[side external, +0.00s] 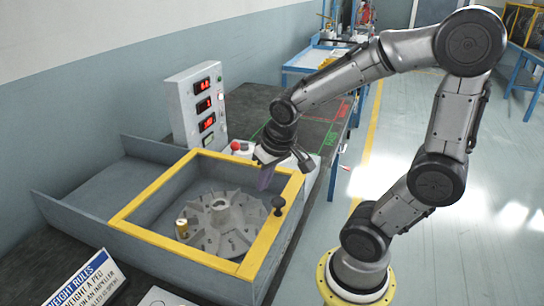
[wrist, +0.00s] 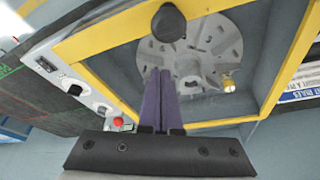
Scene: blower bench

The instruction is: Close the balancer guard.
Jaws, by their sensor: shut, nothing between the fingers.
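The balancer guard is a yellow rectangular frame (side external: 180,251) lying about level over a grey box-like housing; it also shows in the wrist view (wrist: 105,33). I cannot tell whether it is fully shut or holds a clear pane. A black knob (side external: 278,205) stands on its right-hand side and shows at the top of the wrist view (wrist: 169,22). A grey finned impeller (side external: 222,222) is visible inside the frame, with a small brass piece (side external: 182,228) beside it. My gripper (side external: 265,180) is shut and empty above the frame's far right part, apart from the knob; its purple fingers (wrist: 158,75) point toward the impeller.
A panel with red displays (side external: 204,104) stands behind the housing. A red button (side external: 235,145) is near the frame's far corner. Grey walls (side external: 75,212) extend left of the frame. A printed sign (side external: 92,283) is at the front left. Open floor lies to the right.

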